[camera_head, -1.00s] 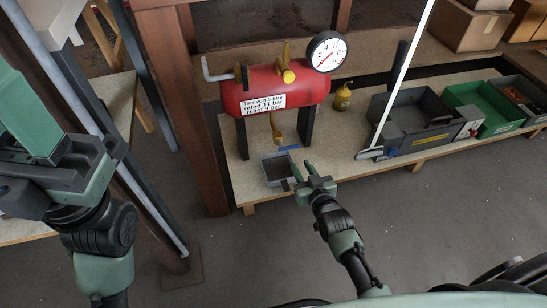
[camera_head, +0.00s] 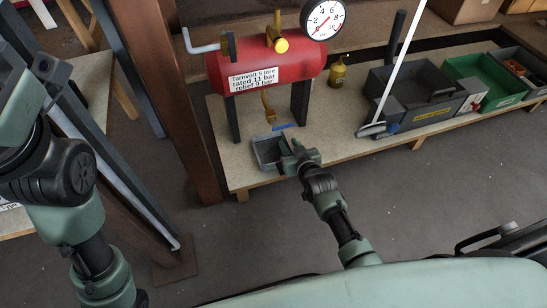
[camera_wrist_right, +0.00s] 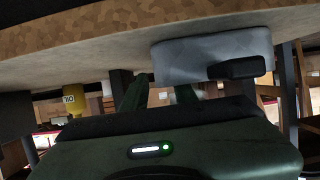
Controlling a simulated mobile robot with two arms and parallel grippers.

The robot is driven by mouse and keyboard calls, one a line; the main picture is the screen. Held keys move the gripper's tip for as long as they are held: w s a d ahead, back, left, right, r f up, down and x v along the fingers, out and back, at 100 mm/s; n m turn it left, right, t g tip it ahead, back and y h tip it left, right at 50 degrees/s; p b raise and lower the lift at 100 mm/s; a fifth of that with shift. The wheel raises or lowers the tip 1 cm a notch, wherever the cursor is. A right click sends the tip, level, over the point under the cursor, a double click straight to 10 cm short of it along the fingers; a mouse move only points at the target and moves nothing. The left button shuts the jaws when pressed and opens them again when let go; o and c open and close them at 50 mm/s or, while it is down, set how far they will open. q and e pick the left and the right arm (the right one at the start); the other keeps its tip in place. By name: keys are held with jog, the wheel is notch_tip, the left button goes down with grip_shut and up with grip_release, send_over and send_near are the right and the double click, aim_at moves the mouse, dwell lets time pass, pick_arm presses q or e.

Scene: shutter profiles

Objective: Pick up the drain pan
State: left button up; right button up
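The drain pan (camera_head: 266,154) is a small grey open tray on the wooden shelf, below the red tank and its brass drain fitting. In the right wrist view the pan (camera_wrist_right: 205,56) shows as a pale grey body with a dark block on it. My right gripper (camera_head: 289,146) is at the pan's right side in the head view. Its two green fingers (camera_wrist_right: 159,92) stand apart in the wrist view, close to one end of the pan; I cannot tell whether they touch it. My left arm shows at the left edge, but its fingertips are out of view.
The red tank (camera_head: 298,72) with its gauge stands on legs above the pan. A wooden post (camera_head: 172,100) stands left of the shelf.

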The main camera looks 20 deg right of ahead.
jog(key=shift+w, duration=0.2)
jog(key=shift+c, duration=0.3)
grip_shut()
dwell(1.1)
